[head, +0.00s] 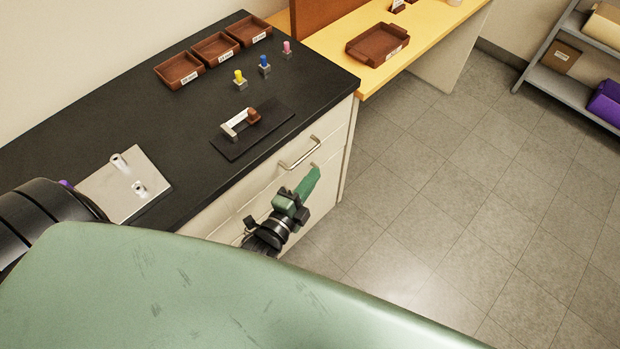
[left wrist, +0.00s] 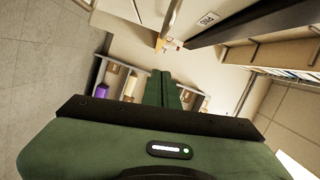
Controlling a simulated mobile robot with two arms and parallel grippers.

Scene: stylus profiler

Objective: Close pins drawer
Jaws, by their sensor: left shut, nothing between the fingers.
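The white drawer front (head: 325,133) under the black counter has a metal bar handle (head: 300,153). It looks about flush with the cabinet, with no open drawer interior in view. Its lower part is partly hidden by my left gripper (head: 309,182), which is just below the handle in the head view, fingers together and empty. I cannot tell whether it touches the front. In the left wrist view the green fingers (left wrist: 161,88) are shut with nothing between them. A small label (left wrist: 207,19) shows there on a pale panel; its text is hard to read. My right gripper is not in view.
On the black counter (head: 120,100) are brown trays (head: 215,48), coloured pegs (head: 264,65), a dark mat (head: 270,132) with a small device and a metal plate (head: 135,195). A yellow bench (head: 340,50) adjoins it. The tiled floor (head: 450,190) at right is clear.

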